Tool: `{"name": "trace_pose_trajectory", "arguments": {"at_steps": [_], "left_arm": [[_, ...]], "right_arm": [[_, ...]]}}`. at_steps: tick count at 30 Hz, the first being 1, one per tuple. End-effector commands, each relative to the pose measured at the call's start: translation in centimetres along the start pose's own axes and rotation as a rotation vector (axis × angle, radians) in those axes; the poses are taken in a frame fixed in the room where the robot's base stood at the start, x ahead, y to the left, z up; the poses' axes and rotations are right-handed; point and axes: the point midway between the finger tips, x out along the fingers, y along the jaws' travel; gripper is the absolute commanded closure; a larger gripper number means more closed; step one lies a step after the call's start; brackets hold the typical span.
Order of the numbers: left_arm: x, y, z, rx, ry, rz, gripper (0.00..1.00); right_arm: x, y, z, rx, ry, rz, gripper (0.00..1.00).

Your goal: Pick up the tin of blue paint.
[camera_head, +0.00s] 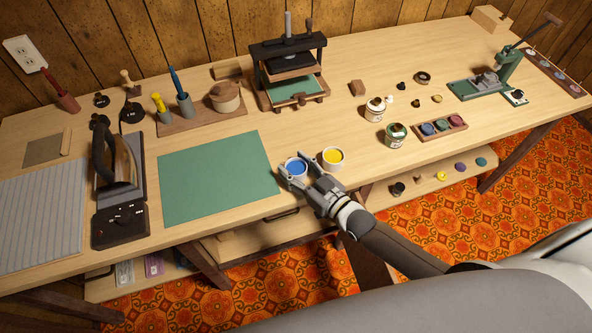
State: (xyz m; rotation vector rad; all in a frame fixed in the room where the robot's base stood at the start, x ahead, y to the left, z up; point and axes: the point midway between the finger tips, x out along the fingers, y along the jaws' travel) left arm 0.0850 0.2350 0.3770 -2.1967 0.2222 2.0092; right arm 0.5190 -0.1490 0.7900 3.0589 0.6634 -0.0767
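The tin of blue paint (296,167) is an open white tin with blue paint inside, upright at the table's front edge, just right of the green mat. My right gripper (301,176) reaches in from the lower right. Its two fingers are spread, with the blue tin at or between their tips. I cannot tell whether they touch it. The near side of the tin is partly hidden by the fingers. A similar tin of yellow paint (333,156) stands close to the right of the blue tin and the gripper. My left gripper is not in view.
The green mat (218,178) lies flat to the left. A small press (289,75) stands behind the tins. White and green jars (396,136) and a tray of colored pots (441,128) stand to the right. A lower shelf (425,188) holds several small pots.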

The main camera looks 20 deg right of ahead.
Motion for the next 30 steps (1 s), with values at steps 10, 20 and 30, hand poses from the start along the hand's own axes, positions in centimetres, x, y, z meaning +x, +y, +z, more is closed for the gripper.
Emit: {"name": "trace_pose_trajectory", "arguments": {"at_steps": [10,20,30], "left_arm": [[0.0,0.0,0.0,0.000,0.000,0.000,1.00],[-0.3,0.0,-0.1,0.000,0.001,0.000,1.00],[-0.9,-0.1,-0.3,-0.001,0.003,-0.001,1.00]], "right_arm": [[0.0,0.0,-0.1,0.000,0.003,0.000,0.83],[-0.1,0.0,-1.9,0.000,0.005,0.000,0.83],[-4.3,-0.1,-7.5,0.000,0.003,-0.002,0.83]]}}
